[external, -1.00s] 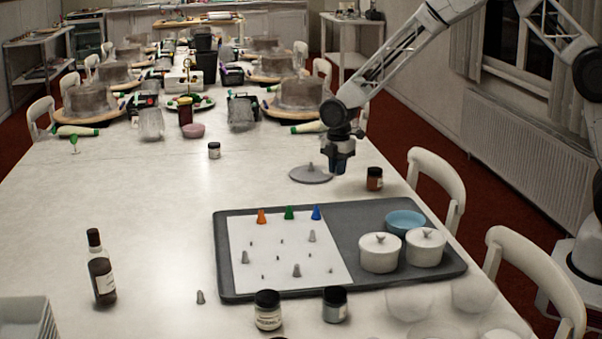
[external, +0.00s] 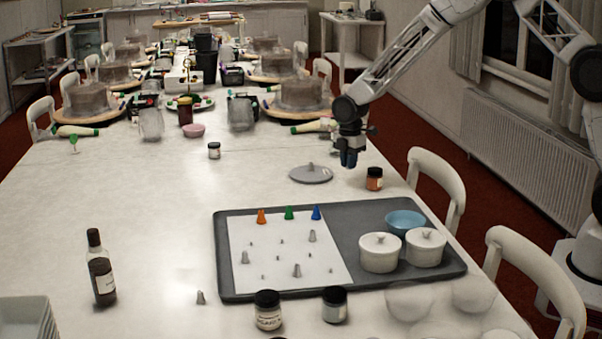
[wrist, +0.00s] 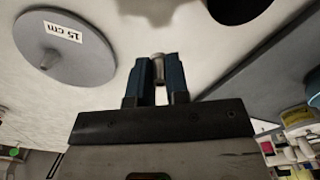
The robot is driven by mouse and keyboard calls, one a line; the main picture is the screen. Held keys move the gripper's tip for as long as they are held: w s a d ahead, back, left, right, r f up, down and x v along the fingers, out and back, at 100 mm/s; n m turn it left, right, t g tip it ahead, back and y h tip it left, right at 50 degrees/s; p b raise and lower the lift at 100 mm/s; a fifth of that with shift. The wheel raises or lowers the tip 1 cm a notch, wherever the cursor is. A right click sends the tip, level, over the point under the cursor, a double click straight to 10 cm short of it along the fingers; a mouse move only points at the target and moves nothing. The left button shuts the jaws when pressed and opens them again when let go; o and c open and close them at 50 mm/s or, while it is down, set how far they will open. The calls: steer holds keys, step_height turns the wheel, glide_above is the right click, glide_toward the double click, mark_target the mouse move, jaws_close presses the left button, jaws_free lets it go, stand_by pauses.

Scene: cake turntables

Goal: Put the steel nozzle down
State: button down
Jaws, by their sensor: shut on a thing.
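My gripper (external: 348,163) hangs above the table, between the grey disc and an amber jar. In the wrist view its blue fingers (wrist: 159,78) are shut on the steel nozzle (wrist: 158,67), a small silvery piece seen between the fingertips. In the external view the held nozzle cannot be made out. Other metal nozzles stand on the white sheet (external: 275,268) on the dark tray (external: 405,282). One more grey nozzle (external: 200,297) stands on the table left of the tray.
The grey disc (external: 311,175) with a short knob lies left of my gripper; its "15 cm" label shows in the wrist view (wrist: 62,32). The amber jar (external: 374,179) stands to the right. White lidded pots (external: 380,255) and a blue bowl (external: 405,221) are on the tray.

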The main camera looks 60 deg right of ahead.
steer(key=shift+n, duration=0.7)
steer(key=shift+w, duration=0.1)
glide_above(306, 174)
steer(key=shift+d+f, duration=0.2)
steer(key=shift+f, duration=0.6)
stand_by(0.3)
steer(key=shift+f, duration=1.75)
steer(key=shift+f, duration=0.1)
